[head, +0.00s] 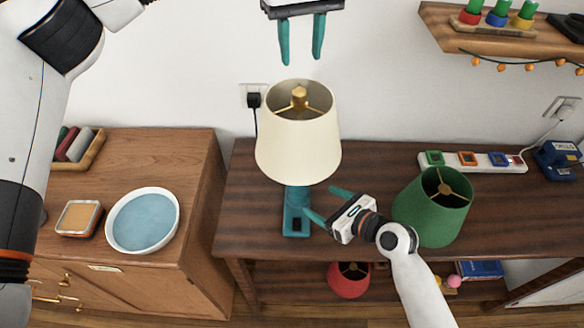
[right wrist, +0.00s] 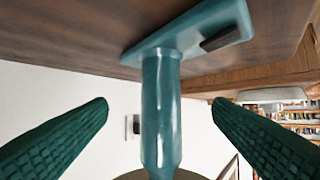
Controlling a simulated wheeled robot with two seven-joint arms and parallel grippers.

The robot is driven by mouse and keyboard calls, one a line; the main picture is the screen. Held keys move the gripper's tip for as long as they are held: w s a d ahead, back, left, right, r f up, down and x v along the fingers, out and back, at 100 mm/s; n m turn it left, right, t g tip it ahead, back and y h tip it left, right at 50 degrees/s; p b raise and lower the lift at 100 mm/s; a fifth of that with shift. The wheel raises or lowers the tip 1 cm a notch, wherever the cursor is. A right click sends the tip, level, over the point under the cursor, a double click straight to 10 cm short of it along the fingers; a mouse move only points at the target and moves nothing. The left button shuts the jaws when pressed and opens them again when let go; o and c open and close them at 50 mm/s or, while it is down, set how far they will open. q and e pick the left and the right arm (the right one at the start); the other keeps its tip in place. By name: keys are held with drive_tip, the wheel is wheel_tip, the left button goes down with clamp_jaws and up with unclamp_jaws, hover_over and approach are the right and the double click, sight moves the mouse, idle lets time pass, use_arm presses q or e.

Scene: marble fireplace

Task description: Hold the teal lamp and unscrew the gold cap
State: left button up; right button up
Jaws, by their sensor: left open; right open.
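The teal lamp stands upright on the dark wooden table; its teal base (head: 292,222) shows below the cream shade (head: 298,152). The gold cap (head: 299,94) sits at the top centre of the shade's frame. My left gripper (head: 301,60) is open and empty above the shade, its fingers pointing down, apart from the cap. My right gripper (head: 322,204) is open near the lamp's stem, just below the shade. In the right wrist view the teal stem (right wrist: 161,110) lies between the two open fingers, with no finger visibly touching it. The shade hides the upper stem.
A green lampshade (head: 432,208) stands right of my right arm. Behind it is a power strip (head: 472,161). A red shade (head: 348,280) is below the table. A bowl (head: 142,220) and sponge box (head: 79,218) stand on the left cabinet. A shelf (head: 480,36) hangs upper right.

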sight(305, 193)
drive_tip(key=shift+x, duration=1.2)
use_arm(q)
drive_tip(key=shift+w+a+f, duration=0.1)
drive_tip(key=shift+w+a, duration=0.05)
drive_tip(key=shift+a, duration=0.05)
use_arm(e)
drive_tip(key=x, duration=0.7)
drive_tip(key=shift+s, duration=0.1)
use_arm(q)
drive_tip(key=shift+s+d, duration=0.25)
drive_tip(key=shift+d, duration=0.05)
use_arm(e)
drive_tip(key=shift+a+f, duration=0.1)
use_arm(q)
drive_tip(key=shift+w+a, duration=0.2)
use_arm(e)
drive_tip(key=shift+w+a+f, duration=0.15)
drive_tip(key=shift+w+a, duration=0.05)
drive_tip(key=shift+w, duration=0.1)
use_arm(q)
drive_tip(key=shift+s, duration=0.1)
use_arm(e)
clamp_jaws()
use_arm(q)
drive_tip(key=shift+d, duration=0.1)
